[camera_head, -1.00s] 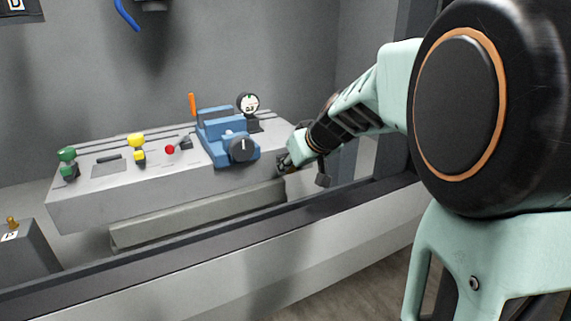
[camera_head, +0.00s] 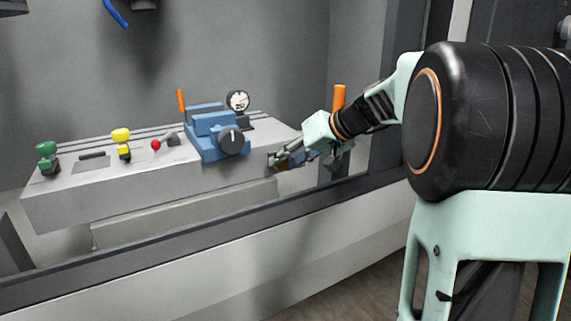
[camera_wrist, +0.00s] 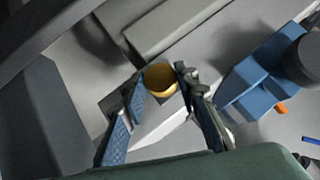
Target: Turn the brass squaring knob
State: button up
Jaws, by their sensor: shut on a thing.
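The brass squaring knob (camera_wrist: 160,78) shows in the wrist view as a round golden face between my two fingers. My gripper (camera_wrist: 161,86) is shut on it, with one finger on each side. In the head view my gripper (camera_head: 276,160) is at the right end of the grey bench's front face, right of the blue vise. The knob is mostly hidden behind the fingers there, so its turn angle cannot be told.
The blue vise (camera_head: 206,147) with a black dial (camera_head: 232,140) stands close left of my gripper, a round gauge (camera_head: 238,101) behind it. A red-ball lever (camera_head: 156,145), yellow clamp (camera_head: 122,138) and green clamp (camera_head: 47,156) stand further left. An orange handle (camera_head: 339,97) is beside my wrist.

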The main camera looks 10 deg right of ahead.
dwell(0.4)
jog(key=o, duration=1.1)
jog(key=shift+o, duration=0.2)
jog(key=v, duration=1.2)
